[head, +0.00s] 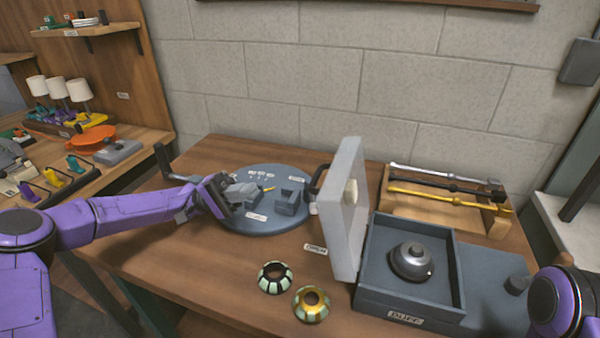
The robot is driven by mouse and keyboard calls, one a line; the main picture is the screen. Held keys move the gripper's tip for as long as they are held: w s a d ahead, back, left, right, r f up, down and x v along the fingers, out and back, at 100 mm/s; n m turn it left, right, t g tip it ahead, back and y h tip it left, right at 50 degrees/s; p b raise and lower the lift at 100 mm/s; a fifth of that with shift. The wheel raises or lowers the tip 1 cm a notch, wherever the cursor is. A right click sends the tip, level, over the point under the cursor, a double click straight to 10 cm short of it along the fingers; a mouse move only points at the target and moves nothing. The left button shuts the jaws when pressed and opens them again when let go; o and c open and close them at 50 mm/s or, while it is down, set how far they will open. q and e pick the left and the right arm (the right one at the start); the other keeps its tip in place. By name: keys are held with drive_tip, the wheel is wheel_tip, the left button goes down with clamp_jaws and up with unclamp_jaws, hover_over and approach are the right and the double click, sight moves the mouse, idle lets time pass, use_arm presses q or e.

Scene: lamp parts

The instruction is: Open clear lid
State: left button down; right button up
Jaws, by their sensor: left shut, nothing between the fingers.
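The lid (346,212) is a pale grey panel standing upright, swung open at the left side of a dark blue-grey box (408,311). A black handle (319,179) sticks out from its left face. The open box holds a dark metallic dome-shaped part (412,262). My left gripper (251,192) is shut and empty over the round blue-grey plate, to the left of the lid and apart from it. Only a purple part of my right arm shows at the lower right edge; its gripper is out of view.
The round plate (239,222) carries small fixtures. Two striped rings (274,278) (311,304) lie at the table's front. A wooden rack (445,209) with metallic lamp arms stands behind the box. A side bench with lamps (78,91) is at left.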

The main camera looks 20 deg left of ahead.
use_arm(q)
drive_tip(key=p+x, duration=0.6)
drive_tip(key=x, duration=0.7)
use_arm(e)
wheel_tip(320, 180, up, 7)
use_arm(q)
drive_tip(key=shift+s+r, duration=0.1)
drive_tip(key=shift+s, duration=0.05)
use_arm(e)
drive_tip(key=shift+s, duration=0.1)
